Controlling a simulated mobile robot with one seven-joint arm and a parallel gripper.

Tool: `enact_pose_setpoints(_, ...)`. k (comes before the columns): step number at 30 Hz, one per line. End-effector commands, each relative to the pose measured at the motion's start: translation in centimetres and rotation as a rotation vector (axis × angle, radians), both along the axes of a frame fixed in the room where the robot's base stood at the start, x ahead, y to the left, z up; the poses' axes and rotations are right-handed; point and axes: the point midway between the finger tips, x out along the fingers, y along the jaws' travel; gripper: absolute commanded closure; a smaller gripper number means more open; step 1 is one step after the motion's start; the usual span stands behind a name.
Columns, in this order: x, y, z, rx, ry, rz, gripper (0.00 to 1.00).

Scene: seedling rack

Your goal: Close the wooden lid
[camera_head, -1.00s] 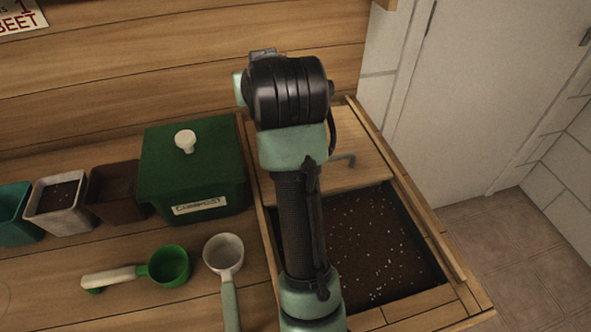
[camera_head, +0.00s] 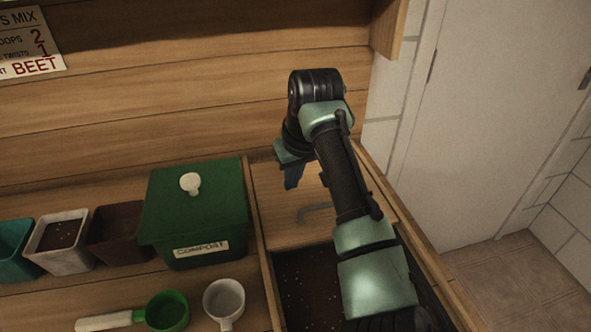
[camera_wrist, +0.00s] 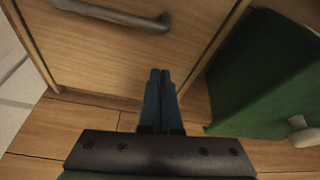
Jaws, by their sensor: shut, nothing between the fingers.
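The wooden lid (camera_head: 270,222) is a flat panel over the back part of a wooden bin, with a grey bar handle (camera_head: 315,208). The bin's front part is uncovered and shows dark soil with pale specks (camera_head: 303,282). My gripper (camera_head: 291,178) is shut and empty, its blue fingers pointing down behind the handle, near the lid's back edge. In the wrist view the shut fingers (camera_wrist: 161,73) appear over the lid (camera_wrist: 100,62), with the handle (camera_wrist: 120,16) beyond them. I cannot tell whether they touch the lid. My arm hides part of the bin's right side.
A green compost box (camera_head: 195,215) with a white knob stands close left of the bin. Left of it are several pots (camera_head: 60,240). A green scoop (camera_head: 167,310) and a white scoop (camera_head: 224,298) lie in front. A plank wall (camera_head: 200,90) rises behind.

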Motion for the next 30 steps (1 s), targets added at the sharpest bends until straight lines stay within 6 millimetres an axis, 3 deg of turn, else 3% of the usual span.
enact_pose_setpoints(6, 0.9, 0.5, -3.7, -0.001, -0.001, 0.001, 1.00)
enact_pose_setpoints(18, -2.0, -1.1, -3.4, 0.000, -0.003, 0.001, 1.00)
enact_pose_setpoints(30, -2.5, -1.3, -3.4, 0.000, -0.002, 0.001, 1.00)
